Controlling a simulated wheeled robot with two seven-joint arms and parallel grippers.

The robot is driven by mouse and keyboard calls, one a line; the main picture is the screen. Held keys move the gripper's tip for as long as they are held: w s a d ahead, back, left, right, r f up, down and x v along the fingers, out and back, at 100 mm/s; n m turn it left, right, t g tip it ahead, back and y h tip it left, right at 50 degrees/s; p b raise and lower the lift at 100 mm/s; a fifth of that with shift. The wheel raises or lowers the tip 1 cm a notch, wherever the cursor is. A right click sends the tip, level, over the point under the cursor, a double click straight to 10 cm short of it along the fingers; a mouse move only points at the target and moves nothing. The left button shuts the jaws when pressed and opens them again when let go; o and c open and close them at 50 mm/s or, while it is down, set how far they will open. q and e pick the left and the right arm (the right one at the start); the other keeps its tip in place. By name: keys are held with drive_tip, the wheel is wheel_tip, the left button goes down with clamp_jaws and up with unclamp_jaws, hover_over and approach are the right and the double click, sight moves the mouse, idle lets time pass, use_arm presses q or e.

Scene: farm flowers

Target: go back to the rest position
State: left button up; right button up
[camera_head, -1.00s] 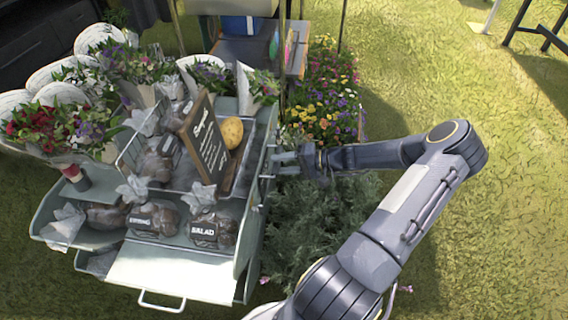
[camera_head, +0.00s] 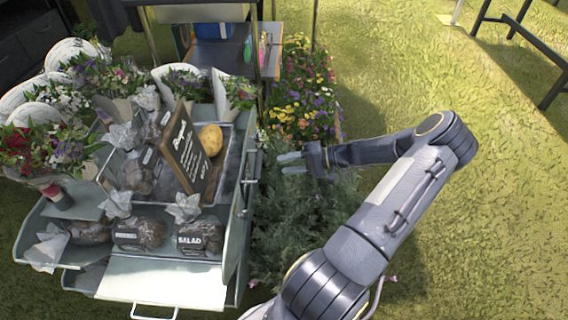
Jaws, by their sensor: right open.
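My right arm comes in from the bottom right and bends back to the left. My right gripper (camera_head: 291,163) is open and empty, with its fingers pointing left over the green foliage. It is apart from the metal cart (camera_head: 232,215), a little to the right of its side. My left gripper does not show.
A flower bed (camera_head: 305,95) lies behind my gripper. A dark table frame (camera_head: 525,35) stands at the far right. The grass (camera_head: 500,200) on the right is clear.

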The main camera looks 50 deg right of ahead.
idle(0.4)
drive_tip(key=a+r+n+g+h, duration=0.1)
drive_tip(key=a+r+n+g, duration=0.3)
drive_tip(key=a, duration=0.5)
drive_tip(key=a+r+n+g, duration=0.2)
drive_tip(key=a+r+g, duration=0.2)
drive_tip(key=a+r, duration=0.3)
drive_tip(key=s+a+r+n+t+h, duration=0.25)
drive_tip(key=s+a+r+h, duration=0.35)
drive_tip(key=s+a, duration=0.7)
wheel_tip(320, 180, up, 33)
drive_tip(key=s+d+y+p, duration=0.1)
drive_tip(key=p, duration=3)
drive_tip(key=shift+p, duration=0.35)
